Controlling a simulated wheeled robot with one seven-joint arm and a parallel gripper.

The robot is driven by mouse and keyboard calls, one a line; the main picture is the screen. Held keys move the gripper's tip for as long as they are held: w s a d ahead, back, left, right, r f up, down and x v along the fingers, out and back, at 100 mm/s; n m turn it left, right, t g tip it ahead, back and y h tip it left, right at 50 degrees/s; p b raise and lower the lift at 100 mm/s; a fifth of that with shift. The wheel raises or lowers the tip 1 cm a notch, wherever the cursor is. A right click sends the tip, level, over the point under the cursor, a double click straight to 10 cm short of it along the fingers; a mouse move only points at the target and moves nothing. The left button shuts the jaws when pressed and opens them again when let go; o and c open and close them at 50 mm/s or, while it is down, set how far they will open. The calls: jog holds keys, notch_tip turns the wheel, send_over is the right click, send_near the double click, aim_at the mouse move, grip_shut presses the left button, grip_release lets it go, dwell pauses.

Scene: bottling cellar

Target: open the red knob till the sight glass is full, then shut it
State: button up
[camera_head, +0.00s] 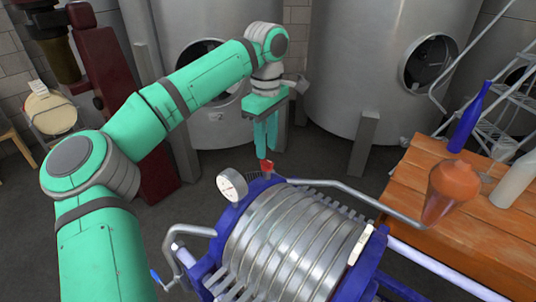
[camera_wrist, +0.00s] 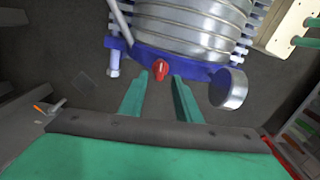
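The red knob (camera_head: 266,166) sits on the blue end frame of a silver plate filter (camera_head: 290,240), beside a round pressure gauge (camera_head: 232,185). My gripper (camera_head: 265,144) hangs fingers down just above the knob. In the wrist view the red knob (camera_wrist: 160,69) shows between and slightly beyond the two green fingertips (camera_wrist: 158,77). The fingers are apart with a clear gap, and nothing is held; I cannot tell whether they touch the knob. I cannot make out a sight glass or its level in either view.
Bent metal pipes (camera_head: 345,190) rise from the filter on both sides. A wooden table (camera_head: 455,225) at the right carries a blue bottle (camera_head: 470,118), an orange vessel (camera_head: 450,185) and a pale bottle (camera_head: 515,180). Large steel tanks (camera_head: 390,60) stand behind.

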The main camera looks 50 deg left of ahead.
aim_at(267, 160)
jog(key=shift+f, duration=2.1)
grip_shut()
